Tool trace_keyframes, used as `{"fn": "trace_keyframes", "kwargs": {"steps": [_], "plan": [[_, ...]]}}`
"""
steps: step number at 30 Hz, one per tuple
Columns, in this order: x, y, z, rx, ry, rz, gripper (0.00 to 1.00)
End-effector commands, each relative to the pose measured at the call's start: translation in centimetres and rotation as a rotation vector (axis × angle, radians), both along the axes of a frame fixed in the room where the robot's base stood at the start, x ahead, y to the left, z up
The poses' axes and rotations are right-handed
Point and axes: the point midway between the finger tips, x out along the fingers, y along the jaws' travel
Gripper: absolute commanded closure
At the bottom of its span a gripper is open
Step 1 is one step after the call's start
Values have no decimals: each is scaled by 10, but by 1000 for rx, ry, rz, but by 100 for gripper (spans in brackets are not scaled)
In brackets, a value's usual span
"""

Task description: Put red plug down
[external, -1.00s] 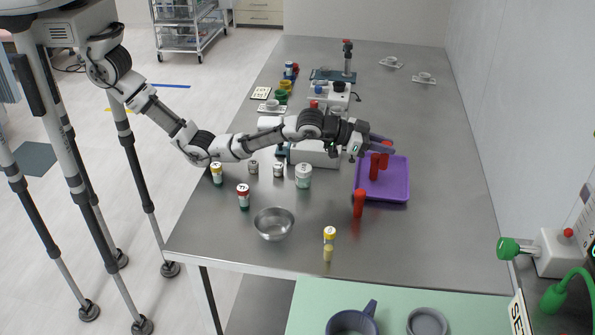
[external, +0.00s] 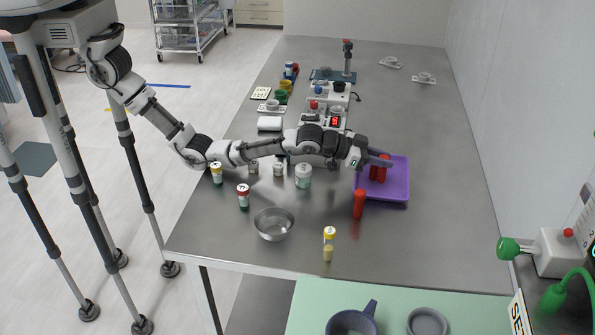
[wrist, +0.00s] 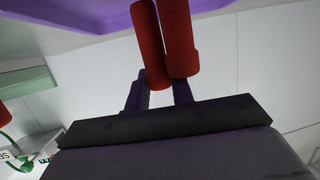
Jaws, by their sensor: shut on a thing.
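My gripper (external: 381,161) is low over the purple tray (external: 398,192), shut on a red plug (external: 374,174). A second red cylinder (external: 382,175) is right beside the held one, and the two overlap. In the wrist view, two red cylinders (wrist: 148,40) (wrist: 180,40) lie side by side just beyond my fingers (wrist: 160,94). The purple tray (wrist: 88,12) shows at the top edge there. Whether the held plug's end touches the tray is hidden. Another red cylinder (external: 359,204) stands upright on the table outside the tray's front left corner.
A metal bowl (external: 274,224), a yellow-capped vial (external: 329,243) and a white jar (external: 303,176) stand left and front of the tray.

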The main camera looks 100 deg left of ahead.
Motion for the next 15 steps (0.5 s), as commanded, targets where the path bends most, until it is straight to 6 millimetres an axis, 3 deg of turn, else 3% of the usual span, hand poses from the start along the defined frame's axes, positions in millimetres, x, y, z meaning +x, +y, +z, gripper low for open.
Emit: {"fn": "trace_keyframes", "kwargs": {"steps": [1, 6, 15], "plan": [[0, 0, -1, 0, 3, 0, 75], [0, 0, -2, 0, 5, 1, 54], [0, 0, -1, -1, 7, 1, 54]]}}
